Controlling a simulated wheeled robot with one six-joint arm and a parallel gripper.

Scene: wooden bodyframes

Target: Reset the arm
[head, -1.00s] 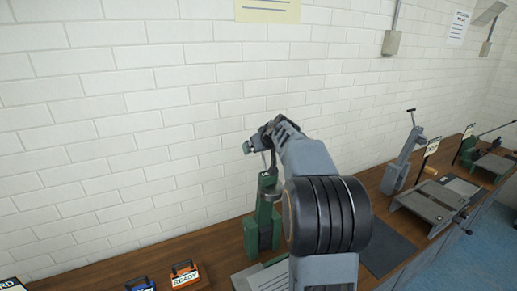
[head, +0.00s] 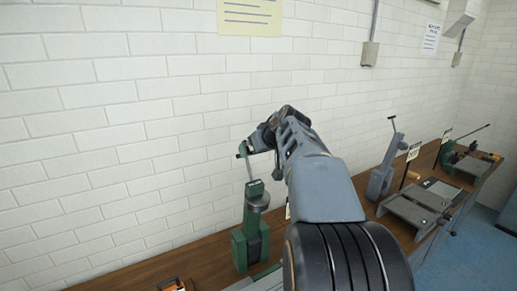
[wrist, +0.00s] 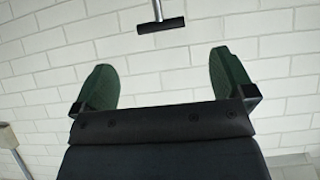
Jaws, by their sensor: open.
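My gripper (head: 246,148) is at the end of my raised grey arm, against the white brick wall in the head view. In the wrist view its two green fingers (wrist: 165,80) are spread wide with nothing between them. A green upright device (head: 250,240) stands on the bench below the gripper, with a thin lever rising close to the gripper's end. In the wrist view a dark T-shaped handle (wrist: 160,25) shows just beyond the fingertips, apart from them. In the head view I cannot tell the gap between gripper and lever.
The wooden bench (head: 150,270) runs along the wall. A grey lever device (head: 383,172) and a grey plate fixture (head: 418,207) stand to the right, with a green device (head: 462,160) farther on. An orange item (head: 172,285) is at the bottom edge. The space above the bench is mostly clear.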

